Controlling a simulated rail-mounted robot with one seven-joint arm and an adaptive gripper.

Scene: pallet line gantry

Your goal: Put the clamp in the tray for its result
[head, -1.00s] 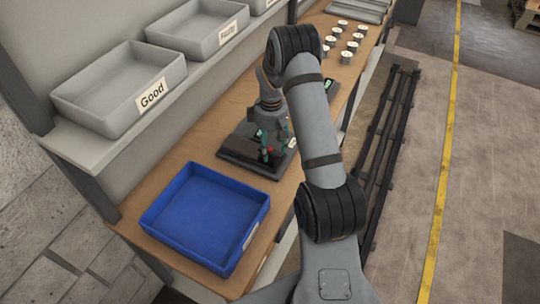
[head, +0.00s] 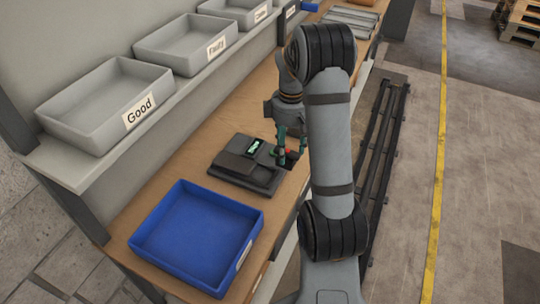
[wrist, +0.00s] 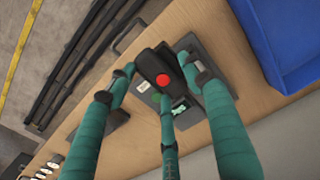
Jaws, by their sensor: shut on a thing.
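My gripper (head: 287,155) has teal fingers and is shut on the clamp (wrist: 158,72), a dark piece with a round red spot. In the head view the clamp is small and partly hidden by the fingers. The gripper holds it by the right edge of a dark test device (head: 240,175) with a lit green display (head: 253,146); I cannot read its text. In the wrist view the device (wrist: 205,50) lies behind the clamp. The grey trays marked Good (head: 85,122) and Faulty (head: 185,62) stand on the shelf at the left, and both look empty.
A third grey tray (head: 238,22) stands farther along the shelf, its label too small to read. An empty blue tray (head: 160,255) sits on the wooden bench (head: 190,165) in front of the device. The shelf edge (head: 110,165) overhangs the bench's left side.

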